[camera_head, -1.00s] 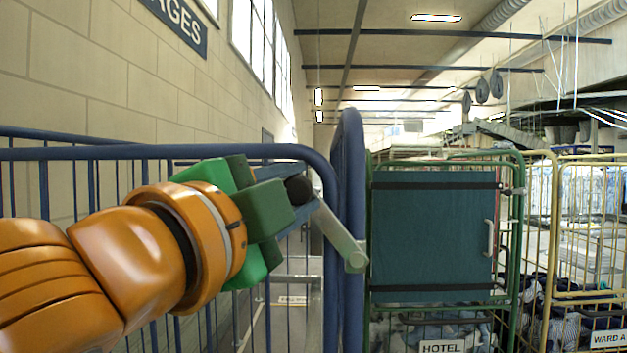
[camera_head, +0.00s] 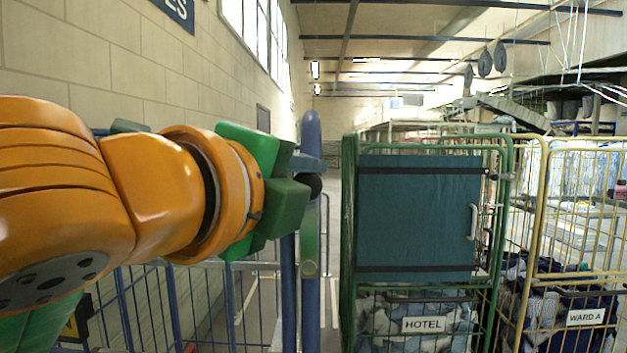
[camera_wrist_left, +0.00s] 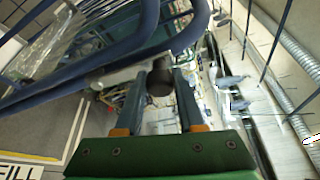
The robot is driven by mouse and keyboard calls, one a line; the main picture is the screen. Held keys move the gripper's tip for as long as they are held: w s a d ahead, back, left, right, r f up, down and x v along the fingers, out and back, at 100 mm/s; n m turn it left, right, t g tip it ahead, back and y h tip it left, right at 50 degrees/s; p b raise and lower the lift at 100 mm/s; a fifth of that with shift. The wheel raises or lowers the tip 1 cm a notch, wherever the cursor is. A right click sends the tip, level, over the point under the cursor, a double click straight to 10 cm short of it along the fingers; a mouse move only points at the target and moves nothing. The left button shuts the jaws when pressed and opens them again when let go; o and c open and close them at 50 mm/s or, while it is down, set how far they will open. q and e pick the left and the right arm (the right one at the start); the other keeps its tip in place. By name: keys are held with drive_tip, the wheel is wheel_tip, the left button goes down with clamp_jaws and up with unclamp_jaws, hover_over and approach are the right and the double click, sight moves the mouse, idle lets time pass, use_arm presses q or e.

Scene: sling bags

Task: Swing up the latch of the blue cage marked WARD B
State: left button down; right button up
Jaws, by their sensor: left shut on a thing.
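The blue cage (camera_head: 311,128) stands in front of me; its tall corner post shows in the middle of the head view. No WARD B sign is visible. Its latch (camera_head: 309,240) is a grey-green lever with a round pivot low on the post and a dark knob (camera_head: 314,187) at its upper end. The lever looks nearly upright in the head view. My left gripper (camera_head: 311,178) is shut on the latch's knob, which also shows between the two fingers in the left wrist view (camera_wrist_left: 160,88). My right gripper is not in view.
A green cage (camera_head: 350,240) marked HOTEL, with a teal panel, stands just right of the blue post. A yellow cage (camera_head: 540,230) marked WARD A stands farther right. A block wall (camera_head: 150,75) runs along the left.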

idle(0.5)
use_arm(q)
drive_tip(key=c, duration=0.8)
unclamp_jaws()
drive_tip(key=shift+o, duration=1.4)
drive_tip(key=shift+d, duration=0.15)
drive_tip(key=shift+s+f+b, duration=0.1)
drive_tip(key=shift+s+b, duration=0.1)
drive_tip(key=shift+b, duration=0.1)
drive_tip(key=b+v, duration=0.2)
drive_tip(key=v, duration=0.4)
drive_tip(key=shift+s+a+b, duration=0.2)
drive_tip(key=shift+s+b, duration=0.15)
drive_tip(key=shift+w, duration=0.15)
